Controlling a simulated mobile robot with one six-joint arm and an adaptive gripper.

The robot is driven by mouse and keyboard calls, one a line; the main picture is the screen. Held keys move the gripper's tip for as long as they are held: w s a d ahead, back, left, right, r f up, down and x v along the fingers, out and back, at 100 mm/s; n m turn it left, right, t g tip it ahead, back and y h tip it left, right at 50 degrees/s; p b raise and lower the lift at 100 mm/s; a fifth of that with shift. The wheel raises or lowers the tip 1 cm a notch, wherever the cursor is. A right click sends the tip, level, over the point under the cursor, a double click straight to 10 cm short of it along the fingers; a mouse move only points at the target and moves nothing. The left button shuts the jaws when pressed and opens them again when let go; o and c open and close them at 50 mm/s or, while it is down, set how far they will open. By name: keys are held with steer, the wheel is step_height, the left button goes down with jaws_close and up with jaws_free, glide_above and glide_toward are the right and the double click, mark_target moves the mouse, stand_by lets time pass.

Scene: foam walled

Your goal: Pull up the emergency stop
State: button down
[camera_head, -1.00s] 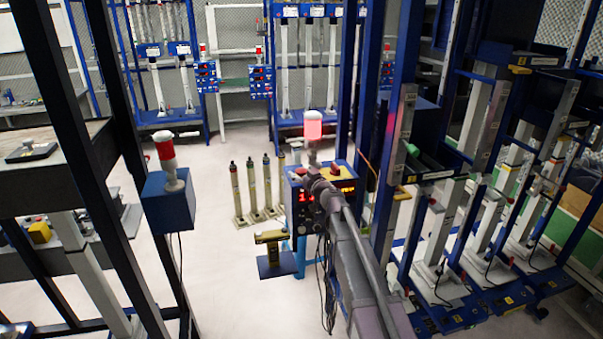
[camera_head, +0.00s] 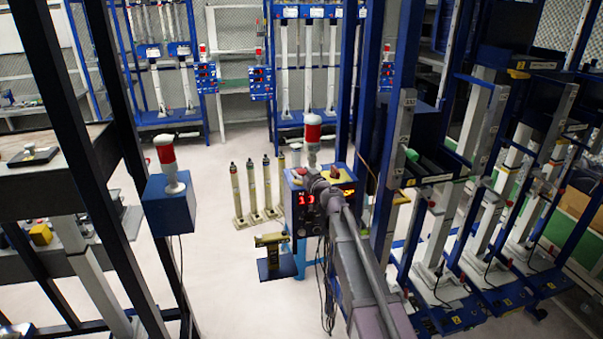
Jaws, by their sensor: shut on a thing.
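The blue control box (camera_head: 297,215) with red lit digits stands in the middle of the room. A red and white beacon lamp (camera_head: 313,130) rises from its top and looks unlit. Red and yellow parts show on the box top beside my gripper, but the emergency stop cannot be made out clearly. My arm reaches from the lower right to the box. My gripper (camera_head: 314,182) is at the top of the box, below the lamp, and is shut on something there. Its fingertips and what lies between them are too small and covered to see well.
A second blue box with a red and white lamp (camera_head: 168,160) is on the dark frame at left. Blue racks (camera_head: 455,290) crowd the right. The floor left of centre is clear.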

steer(key=shift+w, duration=0.1)
steer(key=shift+c, duration=0.4)
jaws_free()
steer(key=shift+r, duration=0.1)
steer(key=shift+s, duration=0.2)
steer(key=v, duration=1.1)
steer(key=shift+s+d, duration=0.25)
steer(key=shift+s, duration=0.1)
